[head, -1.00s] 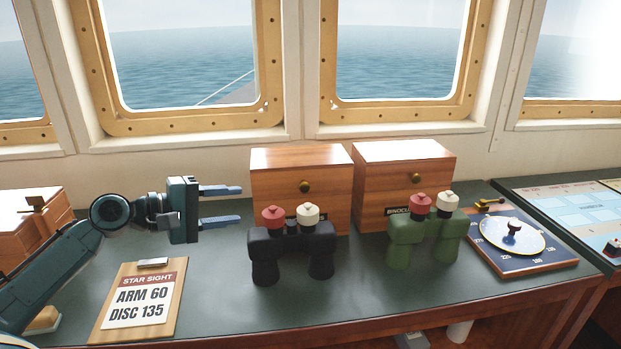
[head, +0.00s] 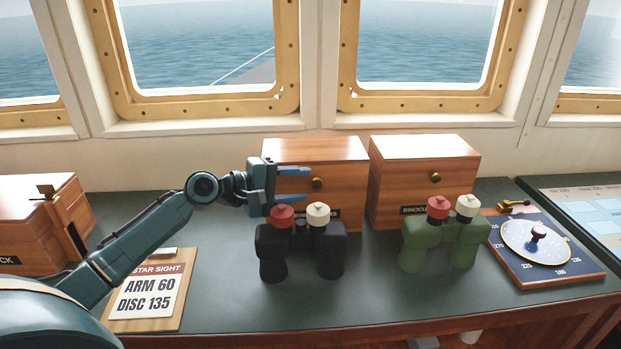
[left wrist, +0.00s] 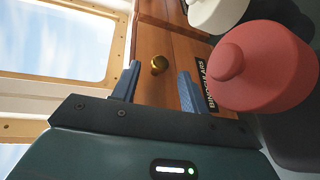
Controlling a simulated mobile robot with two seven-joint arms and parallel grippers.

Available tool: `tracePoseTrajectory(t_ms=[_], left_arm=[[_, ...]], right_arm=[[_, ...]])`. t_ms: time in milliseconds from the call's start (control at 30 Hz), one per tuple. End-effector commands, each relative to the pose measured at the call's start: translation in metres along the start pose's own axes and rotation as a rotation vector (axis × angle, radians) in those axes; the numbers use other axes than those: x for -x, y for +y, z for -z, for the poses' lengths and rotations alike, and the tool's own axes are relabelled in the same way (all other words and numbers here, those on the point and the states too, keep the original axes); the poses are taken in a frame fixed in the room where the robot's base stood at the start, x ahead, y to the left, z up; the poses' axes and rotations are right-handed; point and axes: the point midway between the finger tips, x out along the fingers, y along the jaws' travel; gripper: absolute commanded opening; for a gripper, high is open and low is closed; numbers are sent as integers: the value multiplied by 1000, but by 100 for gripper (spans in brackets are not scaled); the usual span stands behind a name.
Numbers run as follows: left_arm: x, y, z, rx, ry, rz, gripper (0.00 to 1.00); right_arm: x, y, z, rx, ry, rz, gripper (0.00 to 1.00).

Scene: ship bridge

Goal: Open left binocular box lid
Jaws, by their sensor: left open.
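The left binocular box (head: 345,155) is a wooden box with a brass knob (head: 317,183) on its front face; its lid is shut. It also shows in the left wrist view (left wrist: 190,52), with the knob (left wrist: 159,64) between and beyond the fingertips. My left gripper (head: 309,185) is open and empty in front of the box, its fingers pointing right in the head view, near the knob. I cannot tell whether it touches the knob. Black binoculars (head: 300,245) with a red cap (head: 282,216) and a white cap stand before the box, partly hiding its label. My right gripper is out of view.
A second binocular box (head: 425,165) stands to the right, with green binoculars (head: 440,243) before it. A dial board (head: 540,245) lies farther right. A clipboard (head: 150,290) lies at the front left, and another wooden box (head: 40,220) stands at far left.

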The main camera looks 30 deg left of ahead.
Motion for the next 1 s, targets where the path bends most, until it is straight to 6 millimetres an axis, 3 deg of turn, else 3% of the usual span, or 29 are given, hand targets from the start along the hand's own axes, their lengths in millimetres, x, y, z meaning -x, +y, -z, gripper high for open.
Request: tracePoseTrajectory(t_ms=[233, 600, 1000], left_arm=[[-30, 2, 0, 0, -1, -2, 44], [-35, 0, 0, -1, -1, 1, 44], [-35, 0, 0, -1, -1, 1, 11]], right_arm=[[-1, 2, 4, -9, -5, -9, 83], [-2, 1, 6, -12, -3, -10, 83], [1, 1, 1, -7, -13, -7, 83]])
